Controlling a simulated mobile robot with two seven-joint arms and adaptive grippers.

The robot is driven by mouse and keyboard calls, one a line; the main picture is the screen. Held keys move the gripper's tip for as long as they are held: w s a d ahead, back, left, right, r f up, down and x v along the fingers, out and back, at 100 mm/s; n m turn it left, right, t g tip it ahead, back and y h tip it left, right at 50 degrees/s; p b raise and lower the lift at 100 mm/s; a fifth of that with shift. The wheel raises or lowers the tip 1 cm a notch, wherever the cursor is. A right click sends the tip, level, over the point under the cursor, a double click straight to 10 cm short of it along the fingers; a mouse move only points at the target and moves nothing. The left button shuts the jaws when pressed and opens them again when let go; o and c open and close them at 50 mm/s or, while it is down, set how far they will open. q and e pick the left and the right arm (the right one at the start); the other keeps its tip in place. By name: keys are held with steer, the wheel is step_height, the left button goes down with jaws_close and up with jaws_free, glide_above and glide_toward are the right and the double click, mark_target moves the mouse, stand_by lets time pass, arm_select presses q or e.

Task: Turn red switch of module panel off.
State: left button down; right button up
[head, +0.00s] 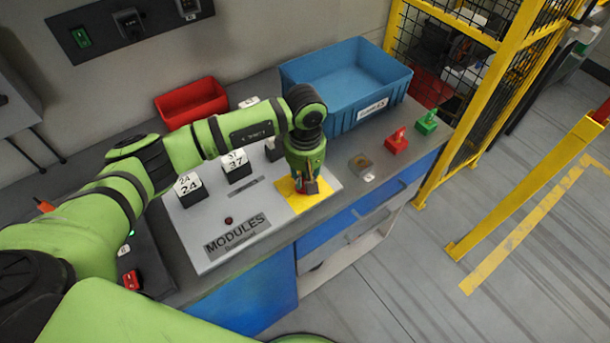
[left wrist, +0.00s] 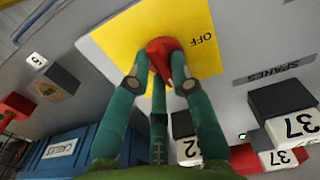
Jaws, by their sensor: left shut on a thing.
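The module panel (head: 213,250) is a light grey board marked MODULES on the workbench. Its red switch (left wrist: 166,50) sits on a yellow plate (left wrist: 115,40) with the word OFF beside it in the left wrist view. My left gripper (head: 308,187) points down over the yellow plate in the head view. In the left wrist view the fingers (left wrist: 161,80) are closed around the red knob. In the head view the gripper mostly hides the knob. My right gripper is in neither view.
Numbered black and white modules (head: 188,189) stand on the panel beside my left arm. A blue crate (head: 347,85) and a red bin (head: 191,102) are behind. Yellow fencing (head: 495,90) rises beyond the bench.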

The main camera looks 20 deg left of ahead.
arm_select(q)
steer(key=shift+f+n+b, duration=0.25)
steer(key=shift+n+b, duration=0.75)
steer(key=shift+b, duration=0.2)
steer(key=n+b, duration=0.4)
steer(key=shift+a, duration=0.15)
steer(key=n+b, duration=0.2)
steer(key=n, duration=0.1)
steer(key=shift+b, duration=0.35)
steer(key=n+b, duration=0.3)
steer(key=n, duration=0.1)
steer(key=shift+a+n, duration=0.1)
steer(key=shift+n, duration=0.2)
steer(key=shift+s+a+r+n+b, duration=0.1)
steer(key=shift+n+b, duration=0.55)
steer(key=shift+n, duration=0.35)
steer(key=shift+r+n+b, duration=0.1)
steer(key=shift+n+b, duration=0.55)
steer(key=shift+n, duration=0.35)
steer(key=c, duration=1.1)
jaws_free()
